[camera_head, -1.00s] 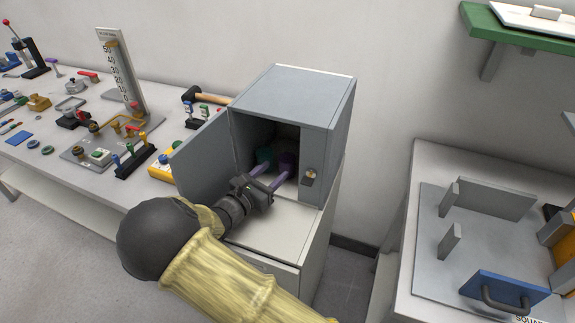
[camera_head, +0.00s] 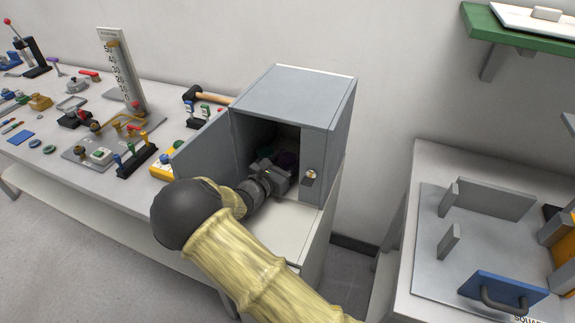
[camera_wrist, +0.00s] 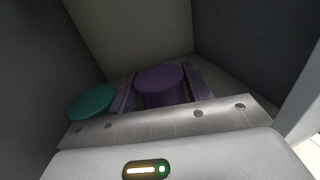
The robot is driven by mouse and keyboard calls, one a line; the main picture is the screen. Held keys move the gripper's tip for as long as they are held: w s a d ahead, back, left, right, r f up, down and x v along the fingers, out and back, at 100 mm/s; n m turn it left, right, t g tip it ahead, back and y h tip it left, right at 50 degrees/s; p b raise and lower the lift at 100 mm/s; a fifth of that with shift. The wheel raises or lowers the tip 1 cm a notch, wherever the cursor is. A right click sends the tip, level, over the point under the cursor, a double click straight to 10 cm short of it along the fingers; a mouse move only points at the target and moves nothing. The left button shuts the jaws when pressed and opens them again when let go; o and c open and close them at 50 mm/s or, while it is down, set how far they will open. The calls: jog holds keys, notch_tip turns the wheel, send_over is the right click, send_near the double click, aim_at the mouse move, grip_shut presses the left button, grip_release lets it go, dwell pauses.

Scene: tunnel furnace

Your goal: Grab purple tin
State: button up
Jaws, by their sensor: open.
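The purple tin (camera_wrist: 161,86) stands inside the grey cabinet (camera_head: 297,96), in the wrist view between the two purple fingers of my gripper (camera_wrist: 160,88). The fingers are open, one on each side of the tin; I cannot tell whether they touch it. In the head view the tin is a dark purple shape (camera_head: 287,159) in the shadow, just beyond my gripper (camera_head: 276,170), whose fingers are hard to make out there. A green tin (camera_wrist: 91,103) stands to the left of the gripper in the wrist view.
The cabinet door (camera_head: 203,148) is swung open to the left of my arm. The cabinet walls are close around my gripper. A workbench with tools (camera_head: 70,170) is at the left, and a table with a metal plate (camera_head: 480,220) is at the right.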

aim_at(287, 158)
dwell(0.5)
jog(key=c, duration=0.7)
jog(key=shift+r, duration=0.1)
jog(key=shift+s+a+r, duration=0.1)
jog(key=shift+r, duration=0.1)
notch_tip(287, 158, up, 7)
jog(key=shift+s+f, duration=0.1)
jog(key=s+a, duration=0.2)
jog(key=s, duration=0.4)
jog(key=s+a, duration=0.2)
jog(key=s, duration=0.4)
jog(key=s+a, duration=0.2)
jog(key=s, duration=0.4)
jog(key=shift+s+a+f+b, duration=0.2)
jog(key=shift+a+b, duration=0.1)
jog(key=shift+b, duration=0.1)
